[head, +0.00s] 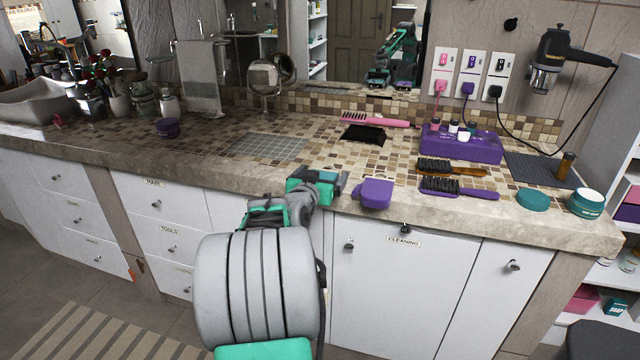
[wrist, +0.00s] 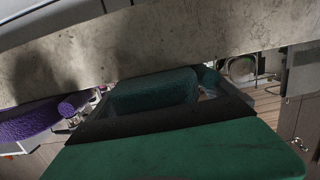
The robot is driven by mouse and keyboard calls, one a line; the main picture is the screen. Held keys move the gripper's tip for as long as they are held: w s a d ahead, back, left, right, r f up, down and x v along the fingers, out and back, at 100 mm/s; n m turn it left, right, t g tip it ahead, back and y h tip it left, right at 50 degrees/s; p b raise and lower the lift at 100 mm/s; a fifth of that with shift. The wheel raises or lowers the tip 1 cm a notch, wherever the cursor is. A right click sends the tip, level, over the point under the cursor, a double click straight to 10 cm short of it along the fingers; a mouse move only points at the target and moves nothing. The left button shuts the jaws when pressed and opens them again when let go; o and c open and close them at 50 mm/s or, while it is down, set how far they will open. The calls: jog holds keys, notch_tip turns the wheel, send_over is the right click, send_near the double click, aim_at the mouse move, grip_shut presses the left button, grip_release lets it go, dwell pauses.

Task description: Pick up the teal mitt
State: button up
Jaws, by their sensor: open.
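The teal mitt (wrist: 155,90) shows in the wrist view as a rounded, textured teal shape just beyond the black edge of my gripper, close to the stone counter edge. My gripper (head: 318,182), green and dark, is at the front edge of the counter in the head view. It is open. In the head view the teal mitt is hard to separate from my green gripper, which covers much of that spot. The wrist view does not show clearly whether the gripper touches the mitt.
A purple mitt (head: 373,193) hangs over the counter edge just right of my gripper; it also shows in the wrist view (wrist: 35,120). Brushes (head: 458,188), a purple organizer (head: 460,145) and a teal lid (head: 532,200) stand farther right. The tiled counter (head: 225,172) to the left is mostly clear.

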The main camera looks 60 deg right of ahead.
jog(key=shift+c, duration=0.4)
jog(key=c, duration=1.4)
